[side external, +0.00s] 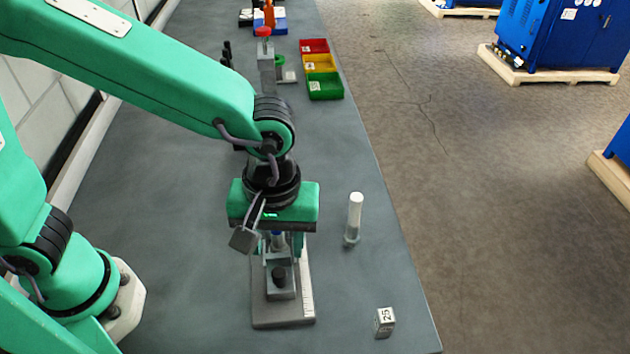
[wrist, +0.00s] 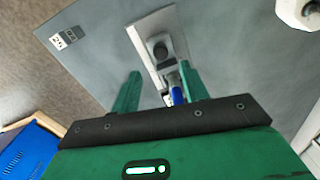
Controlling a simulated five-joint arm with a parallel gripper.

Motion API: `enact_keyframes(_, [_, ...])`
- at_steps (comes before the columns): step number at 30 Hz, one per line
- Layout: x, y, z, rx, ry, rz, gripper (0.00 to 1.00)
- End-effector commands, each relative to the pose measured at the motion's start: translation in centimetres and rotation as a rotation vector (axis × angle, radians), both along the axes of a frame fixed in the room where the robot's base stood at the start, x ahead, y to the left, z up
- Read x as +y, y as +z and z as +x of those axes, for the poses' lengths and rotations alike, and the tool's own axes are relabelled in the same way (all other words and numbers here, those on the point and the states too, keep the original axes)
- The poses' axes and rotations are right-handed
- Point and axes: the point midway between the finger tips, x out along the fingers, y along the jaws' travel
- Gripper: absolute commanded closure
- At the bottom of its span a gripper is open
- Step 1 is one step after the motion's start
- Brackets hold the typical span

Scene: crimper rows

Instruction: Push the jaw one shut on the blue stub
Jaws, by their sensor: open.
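The crimper stands on a grey base plate (side external: 284,318) with a white scale strip on its right edge. A grey jaw block with a black knob (side external: 279,274) sits on it; the knob also shows in the wrist view (wrist: 159,50). The blue stub (side external: 278,235) stands just behind the block, and in the wrist view its blue part (wrist: 177,95) shows between my fingers, nearer the right one. My gripper (wrist: 159,70) is open, pointing down over the crimper. In the side view my gripper (side external: 275,238) hides the rear of the crimper. I cannot tell whether a finger touches the jaw.
A white-topped cylinder (side external: 354,218) stands right of the crimper. A small block marked 25 (side external: 384,322) sits near the table's front right. Red, yellow and green bins (side external: 325,86) and a red-topped device (side external: 265,60) are at the back.

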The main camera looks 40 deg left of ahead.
Motion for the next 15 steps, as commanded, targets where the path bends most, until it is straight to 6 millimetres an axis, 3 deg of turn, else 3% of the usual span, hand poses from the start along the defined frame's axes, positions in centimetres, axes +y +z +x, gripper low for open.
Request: enact_keyframes(15, [0.3,-5.3,-0.2,0.003,-0.001,0.003,0.55])
